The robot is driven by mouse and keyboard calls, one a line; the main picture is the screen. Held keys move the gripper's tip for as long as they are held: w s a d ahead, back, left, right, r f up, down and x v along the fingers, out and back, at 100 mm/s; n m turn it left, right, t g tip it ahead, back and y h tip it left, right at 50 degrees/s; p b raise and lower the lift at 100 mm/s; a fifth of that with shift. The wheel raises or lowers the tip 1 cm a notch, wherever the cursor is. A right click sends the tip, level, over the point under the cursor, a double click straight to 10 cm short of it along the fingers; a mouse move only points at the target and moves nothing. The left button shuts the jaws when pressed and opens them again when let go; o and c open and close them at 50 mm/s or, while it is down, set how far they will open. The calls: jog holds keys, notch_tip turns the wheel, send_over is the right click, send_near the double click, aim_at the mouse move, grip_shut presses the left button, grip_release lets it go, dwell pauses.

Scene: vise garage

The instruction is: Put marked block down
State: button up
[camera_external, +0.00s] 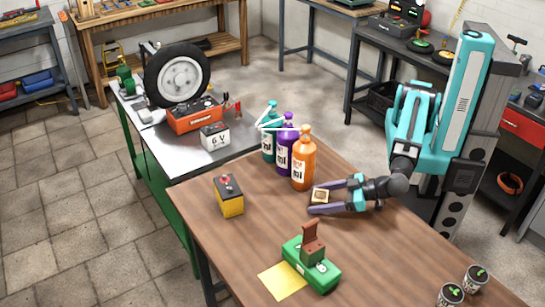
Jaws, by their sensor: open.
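The marked block (320,195) is a small, pale wooden piece with a darker mark on its top. It appears to rest on the brown wooden table (250,255), to the right of the orange bottle. My gripper (319,198) reaches in from the right, low over the table, its fingers pointing left. The jaws are open, with one finger on the far side of the block and one on the near side. Gaps show between the block and the fingers, though contact at the far finger is hard to tell.
Orange (303,165), purple (285,157) and teal (268,145) bottles stand close behind the block. A yellow-black battery (229,196) stands to the left. A green vise (312,266) and yellow sheet (283,281) are in front. Two cans (474,279) stand at the right front.

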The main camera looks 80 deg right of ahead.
jog(key=b+v, duration=0.1)
jog(key=v, duration=1.1)
jog(key=shift+r, duration=0.1)
jog(key=shift+w, duration=0.1)
dwell(0.5)
